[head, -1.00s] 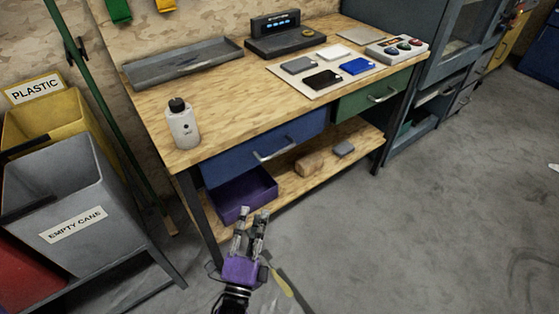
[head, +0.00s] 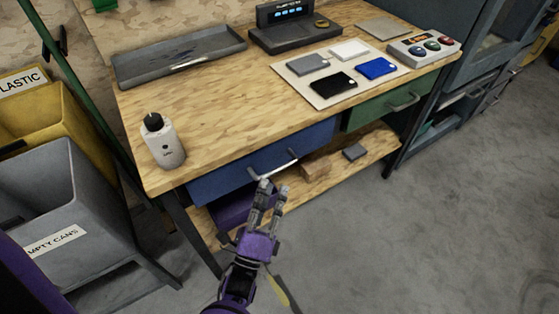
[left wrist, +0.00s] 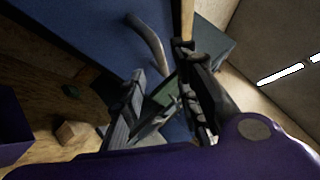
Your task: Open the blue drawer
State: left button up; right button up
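The blue drawer (head: 225,176) is under the left part of the wooden workbench top, and its front looks shut flush. The handle (left wrist: 150,42) is beyond the fingertips there, against the blue front (left wrist: 75,25). My right gripper is not in view.
A purple bin (head: 232,211) and a wooden block (head: 315,166) are on the lower shelf. A green drawer (head: 380,108) is to the right. A white bottle (head: 163,142) stands on the bench top.

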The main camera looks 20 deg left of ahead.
aim_at(276, 169)
pick_arm(q)
jog(key=x, duration=0.5)
jog(key=shift+r+p, duration=0.15)
jog(key=shift+p, duration=0.15)
jog(key=shift+w+r, duration=0.1)
jog(key=shift+w, duration=0.4)
grip_shut()
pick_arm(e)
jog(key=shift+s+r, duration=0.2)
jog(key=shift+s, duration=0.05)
